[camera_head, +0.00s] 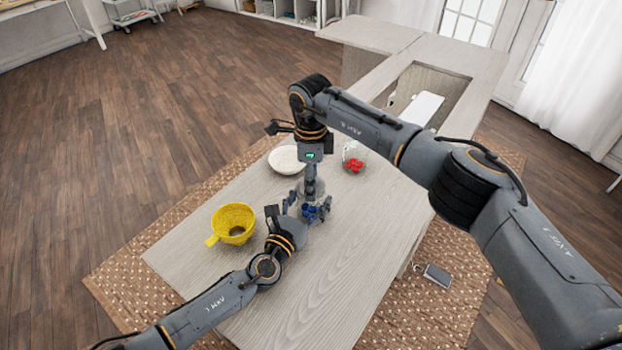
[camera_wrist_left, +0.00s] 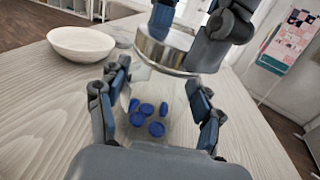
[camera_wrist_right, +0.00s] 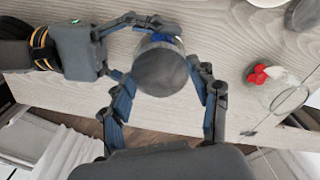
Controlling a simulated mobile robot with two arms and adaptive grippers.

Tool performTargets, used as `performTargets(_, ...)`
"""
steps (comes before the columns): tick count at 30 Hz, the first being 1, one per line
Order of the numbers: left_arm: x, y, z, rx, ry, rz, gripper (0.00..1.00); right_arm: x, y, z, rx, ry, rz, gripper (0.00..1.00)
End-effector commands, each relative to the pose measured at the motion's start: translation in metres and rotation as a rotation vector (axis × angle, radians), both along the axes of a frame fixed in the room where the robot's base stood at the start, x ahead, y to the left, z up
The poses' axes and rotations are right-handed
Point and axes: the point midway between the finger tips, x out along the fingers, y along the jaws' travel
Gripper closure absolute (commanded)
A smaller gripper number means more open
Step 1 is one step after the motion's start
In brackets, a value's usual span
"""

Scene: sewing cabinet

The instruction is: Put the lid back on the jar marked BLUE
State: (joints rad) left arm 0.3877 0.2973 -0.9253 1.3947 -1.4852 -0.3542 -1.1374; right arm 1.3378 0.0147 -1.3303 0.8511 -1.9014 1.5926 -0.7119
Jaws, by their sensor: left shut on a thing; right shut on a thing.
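A clear glass jar (camera_wrist_left: 150,95) with several blue pieces inside stands on the table. The blue pieces also show in the head view (camera_head: 309,212). No marking on the jar is readable. My left gripper (camera_wrist_left: 160,118) is shut around the jar's sides; it also shows in the head view (camera_head: 305,209). A round metal lid (camera_wrist_left: 165,52) is at the jar's mouth. From above, the lid's grey top (camera_wrist_right: 160,72) covers most of the jar. My right gripper (camera_wrist_right: 164,82) is shut on the lid's edge. I cannot tell whether the lid is fully seated.
A white bowl (camera_head: 287,160) and a glass jar with red pieces (camera_head: 354,160) stand beyond the grippers. A yellow strainer-like bowl (camera_head: 233,224) is to the left. A grey disc (camera_wrist_right: 303,14) lies near the red jar. The table's (camera_head: 345,255) near part is clear.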

Motion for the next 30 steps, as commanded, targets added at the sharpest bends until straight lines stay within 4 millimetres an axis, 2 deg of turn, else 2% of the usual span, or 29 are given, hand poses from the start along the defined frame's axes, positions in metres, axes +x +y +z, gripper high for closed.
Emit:
performTargets(9, -0.0002, -0.0004, -0.0001, -0.002, 0.001, -0.001, 1.0, -0.0007, 0.0004, -0.0012, -0.002, 0.001, -0.644, 0.77)
performTargets(15, -0.0002, -0.0004, -0.0001, -0.001, 0.0, -0.001, 1.0, -0.0005, 0.0006, -0.0015, -0.002, -0.001, -0.981, 0.77)
performTargets(20, -0.0001, -0.0005, 0.0, -0.001, 0.0, -0.001, 1.0, -0.0006, 0.0007, -0.0016, -0.002, 0.0, -0.979, 0.77)
performTargets(21, -0.0002, -0.0006, 0.0, -0.001, 0.0, -0.001, 1.0, -0.0006, 0.0007, -0.0016, -0.002, -0.001, -0.978, 0.31)
performTargets(24, -0.0002, -0.0006, 0.0, -0.001, 0.0, -0.001, 1.0, -0.0005, 0.0007, -0.0014, -0.002, -0.001, -0.977, 0.13)
performTargets(30, -0.0001, -0.0005, 0.0, -0.001, 0.0, -0.001, 1.0, -0.0003, 0.0006, -0.001, -0.002, -0.001, -0.977, 0.13)
